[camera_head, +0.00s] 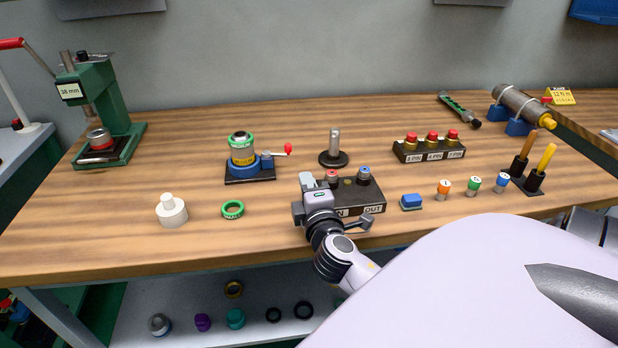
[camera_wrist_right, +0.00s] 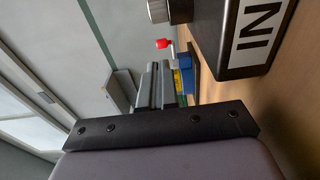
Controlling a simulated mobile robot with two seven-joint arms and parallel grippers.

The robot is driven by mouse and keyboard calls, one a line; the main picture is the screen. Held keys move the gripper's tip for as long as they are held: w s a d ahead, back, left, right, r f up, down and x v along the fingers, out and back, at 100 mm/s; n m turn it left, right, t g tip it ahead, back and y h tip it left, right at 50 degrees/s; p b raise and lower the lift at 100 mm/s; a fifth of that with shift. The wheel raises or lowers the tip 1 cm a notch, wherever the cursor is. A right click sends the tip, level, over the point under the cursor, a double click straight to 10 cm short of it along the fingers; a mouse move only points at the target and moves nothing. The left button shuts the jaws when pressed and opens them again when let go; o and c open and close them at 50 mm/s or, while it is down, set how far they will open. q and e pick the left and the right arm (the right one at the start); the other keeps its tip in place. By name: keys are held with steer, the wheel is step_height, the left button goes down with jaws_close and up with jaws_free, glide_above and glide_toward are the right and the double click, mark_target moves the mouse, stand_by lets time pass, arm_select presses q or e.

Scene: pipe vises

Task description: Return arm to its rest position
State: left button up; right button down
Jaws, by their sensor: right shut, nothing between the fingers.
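My right arm comes in from the lower right in the head view. My right gripper (camera_head: 306,180) is over the bench at the left side of the black IN/OUT box (camera_head: 369,194). The gripper hides part of the box's left end and of the IN label. In the right wrist view the fingers (camera_wrist_right: 160,84) are together with nothing between them, and the box (camera_wrist_right: 244,38) is close by at the upper right. I cannot tell whether gripper and box touch. My left gripper is not in view.
A green ring (camera_head: 232,210) and a white stepped part (camera_head: 171,211) lie left.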

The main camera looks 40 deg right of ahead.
steer(key=shift+s+a, duration=0.35)
steer(key=shift+s, duration=0.25)
stand_by(0.3)
